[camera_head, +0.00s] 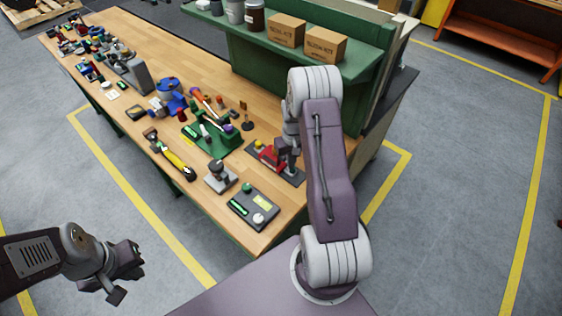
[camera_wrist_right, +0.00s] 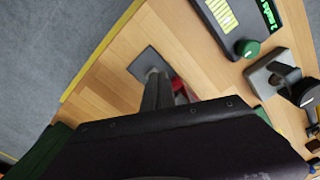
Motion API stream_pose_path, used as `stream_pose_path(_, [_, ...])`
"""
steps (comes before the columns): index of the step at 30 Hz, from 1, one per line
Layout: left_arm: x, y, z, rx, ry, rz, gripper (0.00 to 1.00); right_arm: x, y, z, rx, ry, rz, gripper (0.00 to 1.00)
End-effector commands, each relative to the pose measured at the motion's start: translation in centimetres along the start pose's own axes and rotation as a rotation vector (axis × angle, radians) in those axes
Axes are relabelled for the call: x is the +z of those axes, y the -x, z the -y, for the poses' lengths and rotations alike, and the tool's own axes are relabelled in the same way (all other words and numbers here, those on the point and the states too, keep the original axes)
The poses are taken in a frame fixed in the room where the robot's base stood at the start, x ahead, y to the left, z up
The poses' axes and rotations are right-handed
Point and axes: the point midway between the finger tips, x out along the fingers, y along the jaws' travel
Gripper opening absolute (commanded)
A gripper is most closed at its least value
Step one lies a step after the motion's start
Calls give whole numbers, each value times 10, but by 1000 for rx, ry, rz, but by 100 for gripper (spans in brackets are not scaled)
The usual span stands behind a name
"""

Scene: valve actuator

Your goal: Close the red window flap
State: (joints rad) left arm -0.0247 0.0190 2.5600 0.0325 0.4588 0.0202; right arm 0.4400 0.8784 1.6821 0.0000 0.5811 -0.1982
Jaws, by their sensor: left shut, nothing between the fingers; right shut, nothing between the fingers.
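The red window flap (camera_head: 271,156) is part of a small device on a dark base plate (camera_head: 292,175) near the right edge of the workbench. My right gripper (camera_head: 287,152) is shut and empty, right beside the red part and partly over it. In the right wrist view a bit of the red part (camera_wrist_right: 180,88) shows behind my right gripper's fingers (camera_wrist_right: 157,90); the rest is hidden. I cannot tell whether they touch or how far the flap is open. My left gripper (camera_head: 128,270) is shut and empty, off the bench at the lower left.
On the wooden workbench (camera_head: 200,70) stand a dark panel with a green knob (camera_head: 253,207), a grey-based joystick (camera_head: 220,177) and a green device (camera_head: 215,138). A green shelf (camera_head: 300,45) with boxes rises behind. The floor around my left gripper is clear.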

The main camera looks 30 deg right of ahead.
Motion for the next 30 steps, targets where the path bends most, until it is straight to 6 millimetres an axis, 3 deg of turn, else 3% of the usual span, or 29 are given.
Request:
stream_pose_path(8, [0, -1, 0, 0, 0, 0, 0, 0, -1, 0, 0, 0, 0, 0])
stream_pose_path(30, [2, -25, 0, 0, 0, 0, 0, 0, -35, 0, 0, 0, 0, 0])
